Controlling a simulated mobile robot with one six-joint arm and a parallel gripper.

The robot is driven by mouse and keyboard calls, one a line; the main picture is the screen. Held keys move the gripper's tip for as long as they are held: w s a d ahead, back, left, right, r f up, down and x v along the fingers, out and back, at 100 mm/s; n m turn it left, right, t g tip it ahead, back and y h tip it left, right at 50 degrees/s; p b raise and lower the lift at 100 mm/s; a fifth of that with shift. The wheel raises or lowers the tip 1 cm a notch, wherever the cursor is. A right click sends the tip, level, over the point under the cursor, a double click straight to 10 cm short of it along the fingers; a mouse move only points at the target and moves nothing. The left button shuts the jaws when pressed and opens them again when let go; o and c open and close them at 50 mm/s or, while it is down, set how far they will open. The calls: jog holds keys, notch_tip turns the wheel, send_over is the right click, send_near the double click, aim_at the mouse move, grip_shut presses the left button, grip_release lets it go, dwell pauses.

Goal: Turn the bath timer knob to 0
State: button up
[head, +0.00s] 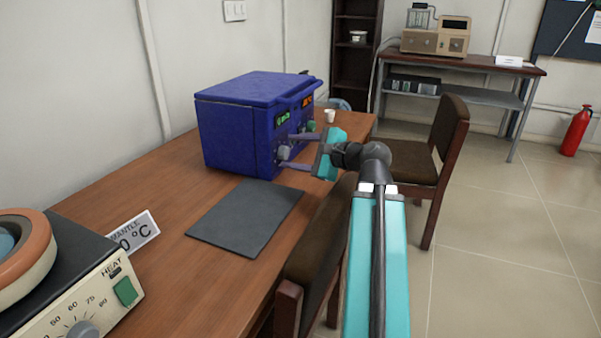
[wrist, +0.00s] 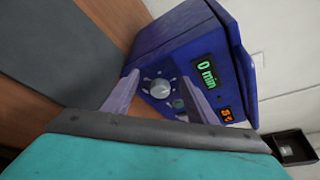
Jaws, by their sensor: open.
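The blue bath (head: 235,130) stands on the wooden table, its control front facing right. A grey round knob (head: 284,153) sits low on that front; it also shows in the wrist view (wrist: 160,88), with a dial around it. The green display (wrist: 206,74) above the knob reads "0 min". My gripper (head: 292,152) is open at the knob, with its fingers on either side of it. In the wrist view my gripper (wrist: 162,80) frames the knob between its two fingers. I cannot tell whether a finger touches it.
An orange display (wrist: 226,114) and a small greenish round control (wrist: 179,103) sit beside the knob. A dark mat (head: 246,217) lies before the bath. A heating mantle (head: 60,270) is at the near left. Chairs (head: 440,150) stand along the table's right side.

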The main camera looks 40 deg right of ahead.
jog(key=shift+s+a+f+b, duration=0.2)
jog(key=shift+s+b, duration=0.25)
jog(key=shift+b, duration=1)
jog(key=s+a+r+b, duration=0.1)
jog(key=s+a+b, duration=0.2)
jog(key=s+b, duration=0.4)
jog(key=b, duration=0.3)
jog(key=shift+a, duration=0.3)
jog(key=shift+s+r, duration=0.15)
jog(key=shift+r, duration=0.05)
